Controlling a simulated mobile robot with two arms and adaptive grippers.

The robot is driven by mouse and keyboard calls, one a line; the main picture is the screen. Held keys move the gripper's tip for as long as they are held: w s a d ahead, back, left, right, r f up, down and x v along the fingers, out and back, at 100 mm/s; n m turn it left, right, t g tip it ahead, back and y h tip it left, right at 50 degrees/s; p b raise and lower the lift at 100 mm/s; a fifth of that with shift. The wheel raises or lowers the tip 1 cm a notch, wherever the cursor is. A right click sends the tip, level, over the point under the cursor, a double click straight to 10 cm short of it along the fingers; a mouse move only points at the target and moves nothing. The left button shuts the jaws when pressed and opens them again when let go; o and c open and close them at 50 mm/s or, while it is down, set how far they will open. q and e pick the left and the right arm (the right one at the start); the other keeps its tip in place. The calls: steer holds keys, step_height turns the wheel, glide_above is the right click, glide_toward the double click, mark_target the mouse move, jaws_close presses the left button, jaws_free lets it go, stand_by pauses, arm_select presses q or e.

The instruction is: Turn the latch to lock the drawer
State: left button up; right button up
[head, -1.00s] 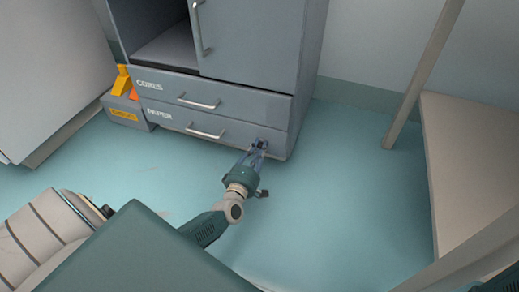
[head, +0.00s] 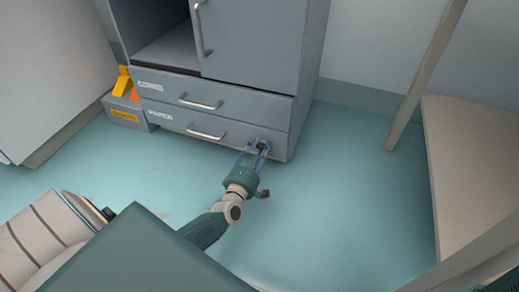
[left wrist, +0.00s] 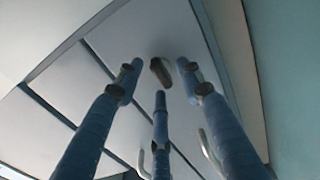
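The grey cabinet has two shut drawers at its bottom, an upper drawer (head: 240,100) and a lower drawer (head: 180,121), each with a bar handle. The small dark latch (head: 263,145) is at the right end of the lower drawer's front. In the left wrist view the latch (left wrist: 160,71) is a short brownish knob, slightly tilted, seen between the fingertips. My left gripper (head: 256,149) is open in front of the latch, its blue fingers spread around it with gaps visible on both sides. Whether any finger touches it, I cannot tell. My right gripper is out of view.
A grey bin (head: 126,112) with yellow and orange pieces stands left of the cabinet. A beige bench (head: 470,170) with a post (head: 425,75) stands at the right. The floor between the bench and the cabinet is clear.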

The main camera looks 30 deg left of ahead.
arm_select(q)
steer(key=shift+s+d, duration=0.25)
steer(key=shift+s, duration=0.25)
steer(key=v, duration=1.1)
steer(key=shift+a, duration=0.15)
